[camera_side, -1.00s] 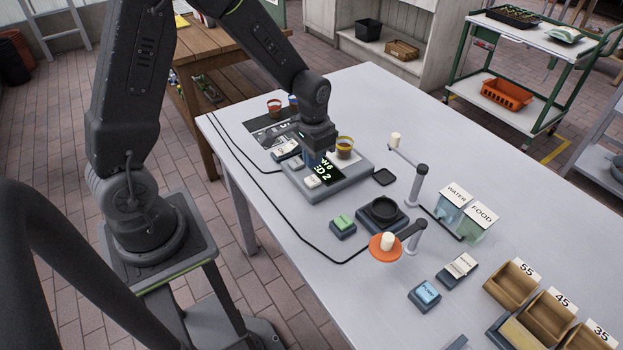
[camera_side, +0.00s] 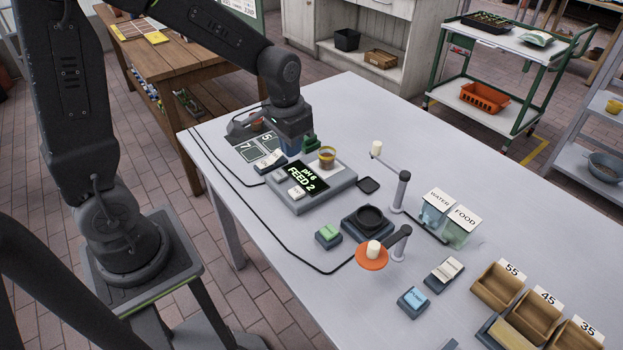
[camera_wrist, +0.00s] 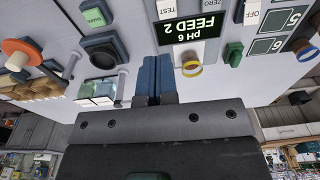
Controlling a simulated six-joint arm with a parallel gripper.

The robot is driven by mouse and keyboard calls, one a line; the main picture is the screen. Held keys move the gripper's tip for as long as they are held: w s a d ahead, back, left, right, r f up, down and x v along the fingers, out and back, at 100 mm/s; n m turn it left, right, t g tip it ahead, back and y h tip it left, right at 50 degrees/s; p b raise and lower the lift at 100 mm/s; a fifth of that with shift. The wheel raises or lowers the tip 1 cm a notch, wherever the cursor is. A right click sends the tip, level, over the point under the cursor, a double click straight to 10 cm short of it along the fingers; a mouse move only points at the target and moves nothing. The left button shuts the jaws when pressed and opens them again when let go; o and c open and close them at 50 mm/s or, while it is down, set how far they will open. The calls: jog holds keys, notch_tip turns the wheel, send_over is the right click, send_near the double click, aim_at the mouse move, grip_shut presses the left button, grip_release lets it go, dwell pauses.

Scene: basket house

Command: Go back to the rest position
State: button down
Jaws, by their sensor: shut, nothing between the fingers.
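My gripper (camera_side: 290,145) is at the back left part of the grey table, raised above the numbered tiles and beside the tester. Its blue fingers (camera_wrist: 157,80) are together and hold nothing, as the wrist view shows. The tester's display (camera_side: 309,178) reads "pH 6 FEED 2" and also shows upside down in the wrist view (camera_wrist: 187,20). A yellow-rimmed cup (camera_side: 327,158) stands upright on the tester, just right of the display. My gripper is apart from the cup and hides part of the area behind it.
A black dish on a base (camera_side: 367,222), two short posts with arms (camera_side: 401,192), water and food bins (camera_side: 448,224) and labelled wooden trays (camera_side: 498,287) stand toward the right. A green button (camera_side: 328,236) is in front. The table's far right is clear.

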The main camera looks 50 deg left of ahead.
jog(key=s+d+r+t, duration=0.2)
jog(key=s+r, duration=0.4)
jog(key=s, duration=0.1)
jog(key=s+d+r+t, duration=0.2)
jog(key=s+d+r, duration=0.1)
jog(key=s+r, duration=0.3)
jog(key=shift+s+r+t, duration=0.25)
jog(key=shift+s+t, duration=0.05)
jog(key=shift+s, duration=0.35)
dwell(0.5)
